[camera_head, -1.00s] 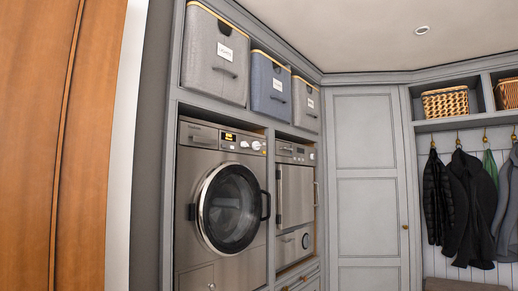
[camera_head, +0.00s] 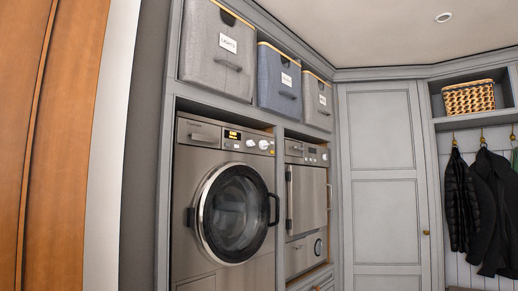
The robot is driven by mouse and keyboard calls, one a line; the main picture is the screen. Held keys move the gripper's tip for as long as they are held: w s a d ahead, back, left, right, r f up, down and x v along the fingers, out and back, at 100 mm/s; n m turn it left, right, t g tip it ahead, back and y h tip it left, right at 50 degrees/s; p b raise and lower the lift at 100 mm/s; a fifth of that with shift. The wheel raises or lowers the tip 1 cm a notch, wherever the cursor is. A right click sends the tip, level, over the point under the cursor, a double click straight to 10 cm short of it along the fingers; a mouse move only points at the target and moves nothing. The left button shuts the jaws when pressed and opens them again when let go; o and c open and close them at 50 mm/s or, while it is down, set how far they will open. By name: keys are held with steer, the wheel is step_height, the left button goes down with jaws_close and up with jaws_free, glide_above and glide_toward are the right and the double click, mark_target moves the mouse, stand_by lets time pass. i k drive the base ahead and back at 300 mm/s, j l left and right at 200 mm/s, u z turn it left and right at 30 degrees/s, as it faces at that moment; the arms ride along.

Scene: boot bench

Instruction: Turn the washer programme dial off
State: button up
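The washer (camera_head: 221,210) is a grey steel front-loader built into the cabinet left of centre, with its round glass door (camera_head: 235,213) shut. Its control strip runs along the top, with a lit yellow display (camera_head: 233,135) and white dials (camera_head: 257,143) to the right of it. Which dial is the programme dial, and which way it points, is too small to tell. My gripper is not in view.
A second steel appliance (camera_head: 307,200) stands right of the washer. Fabric bins (camera_head: 279,85) fill the shelf above. A wooden door (camera_head: 60,140) takes up the left edge. A tall grey cupboard (camera_head: 383,180), a wicker basket (camera_head: 468,97) and hanging coats (camera_head: 490,210) are at the right.

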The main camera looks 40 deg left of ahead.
mark_target(263, 145)
steer(key=i+u, duration=0.45)
steer(key=i, duration=0.75)
